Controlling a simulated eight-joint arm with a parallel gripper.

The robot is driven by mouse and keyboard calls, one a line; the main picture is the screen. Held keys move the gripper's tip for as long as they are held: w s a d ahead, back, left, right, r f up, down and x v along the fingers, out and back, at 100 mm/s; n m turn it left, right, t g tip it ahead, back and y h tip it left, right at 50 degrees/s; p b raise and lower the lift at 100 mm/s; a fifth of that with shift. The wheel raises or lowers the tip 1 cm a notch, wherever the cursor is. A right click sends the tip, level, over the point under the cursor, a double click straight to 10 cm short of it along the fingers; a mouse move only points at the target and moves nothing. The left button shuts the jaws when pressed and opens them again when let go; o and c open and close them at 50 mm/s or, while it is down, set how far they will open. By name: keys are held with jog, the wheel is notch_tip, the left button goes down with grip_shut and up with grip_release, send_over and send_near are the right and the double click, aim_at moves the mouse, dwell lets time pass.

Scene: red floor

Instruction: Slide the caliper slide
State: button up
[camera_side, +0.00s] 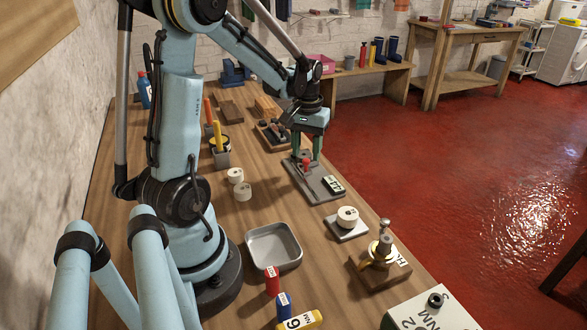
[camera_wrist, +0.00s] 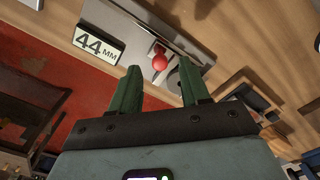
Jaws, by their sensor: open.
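The caliper is a grey plate (camera_side: 318,190) on the wooden bench, with a dark slide part and a red round knob (camera_side: 306,163). A white label (camera_side: 333,185) sits at its near end; in the wrist view the label (camera_wrist: 98,44) reads 44 MM. My gripper (camera_side: 306,154) hangs over the caliper with its green fingers pointing down. In the wrist view my gripper (camera_wrist: 159,70) is open, and the red knob (camera_wrist: 159,62) shows between the two fingertips. Whether a finger touches the knob cannot be told. The plate (camera_wrist: 125,15) also shows there, partly hidden by the fingers.
A small plate with a white round piece (camera_side: 347,214) and a wooden block with a brass fitting (camera_side: 381,252) stand nearer the camera. Another tool base (camera_side: 272,132) lies just behind. The bench edge is close on the right.

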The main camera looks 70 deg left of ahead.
jog(key=shift+f, duration=1)
jog(key=shift+c, duration=0.4)
grip_shut()
